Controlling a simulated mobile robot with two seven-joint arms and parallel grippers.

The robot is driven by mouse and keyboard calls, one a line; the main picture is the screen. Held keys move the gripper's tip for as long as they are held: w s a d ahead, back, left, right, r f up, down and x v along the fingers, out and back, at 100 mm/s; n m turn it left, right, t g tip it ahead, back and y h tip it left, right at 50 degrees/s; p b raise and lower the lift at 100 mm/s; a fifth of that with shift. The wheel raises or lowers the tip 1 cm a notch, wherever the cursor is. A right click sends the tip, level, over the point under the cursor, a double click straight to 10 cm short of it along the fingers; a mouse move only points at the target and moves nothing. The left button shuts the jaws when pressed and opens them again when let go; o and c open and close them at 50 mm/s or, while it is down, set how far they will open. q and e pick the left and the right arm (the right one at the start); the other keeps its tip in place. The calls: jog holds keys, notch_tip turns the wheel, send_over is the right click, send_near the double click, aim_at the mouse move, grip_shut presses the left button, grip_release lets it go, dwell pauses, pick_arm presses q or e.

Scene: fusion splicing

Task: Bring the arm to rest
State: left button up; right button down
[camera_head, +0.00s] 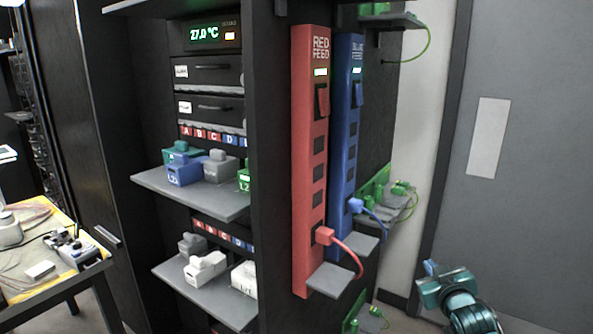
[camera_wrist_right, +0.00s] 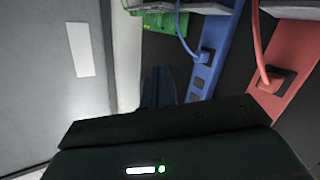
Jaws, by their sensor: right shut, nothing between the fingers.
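My right gripper (camera_head: 430,268) is at the lower right of the head view, in front of the grey door and to the right of the rack. Its fingers are shut with nothing between them. In the right wrist view the dark fingers (camera_wrist_right: 158,84) show together at the middle, apart from the rack. My left gripper is in neither view.
A red power strip (camera_head: 308,150) and a blue power strip (camera_head: 345,120) stand on the rack's side, each with a plugged cable. Grey shelves (camera_head: 195,196) hold small connector blocks. A work table (camera_head: 40,285) is at the left. The grey door (camera_head: 530,150) is at right.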

jog(key=s+a+f+g+y, duration=0.1)
jog(key=s+a+f, duration=0.4)
jog(key=s+f, duration=0.25)
jog(key=s+a+f+g+y, duration=0.1)
jog(key=s+a+f+g, duration=0.1)
jog(key=s+a+f, duration=0.45)
jog(key=s+a+f+g+y, duration=0.1)
jog(key=s+a+f, duration=0.1)
jog(key=s, duration=0.8)
jog(key=s+a+f+g+y, duration=0.1)
jog(key=s+a+f, duration=0.1)
jog(key=s, duration=0.9)
jog(key=shift+s+a+f+g, duration=0.2)
jog(key=shift+a+f+g, duration=0.15)
jog(key=shift+a, duration=0.55)
